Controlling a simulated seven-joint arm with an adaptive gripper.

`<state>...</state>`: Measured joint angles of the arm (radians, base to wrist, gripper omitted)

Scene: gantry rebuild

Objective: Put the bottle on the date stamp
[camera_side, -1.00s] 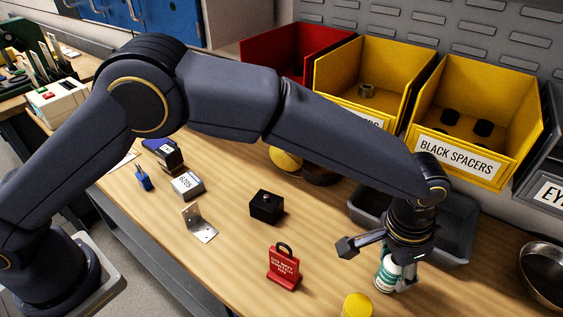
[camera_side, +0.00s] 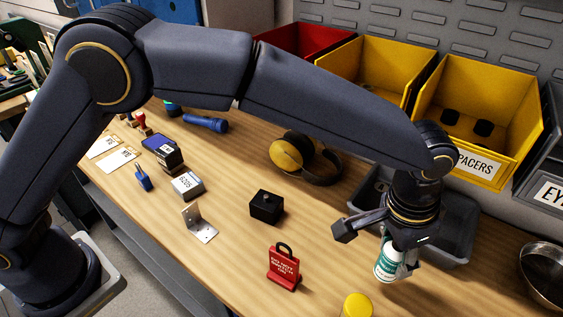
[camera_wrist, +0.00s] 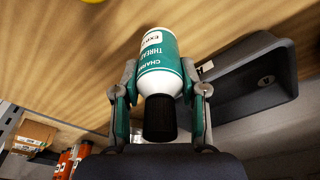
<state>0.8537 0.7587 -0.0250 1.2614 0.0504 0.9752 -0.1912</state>
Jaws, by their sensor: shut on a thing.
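The bottle (camera_side: 386,263) is white with a green label and sits between the fingers of my gripper (camera_side: 398,258) at the right of the side view. In the wrist view the bottle (camera_wrist: 161,62) shows its black cap toward the camera, with my gripper (camera_wrist: 160,88) shut on its sides. It appears slightly above the table, tilted in the side view.
Between them are a black knobbed block (camera_side: 266,207), a metal bracket (camera_side: 199,224), a white box (camera_side: 187,185) and a red tag (camera_side: 284,267). Yellow earmuffs (camera_side: 289,151) lie behind. A grey tray (camera_side: 457,232) is beside my gripper. A yellow-capped item (camera_side: 357,305) stands in front.

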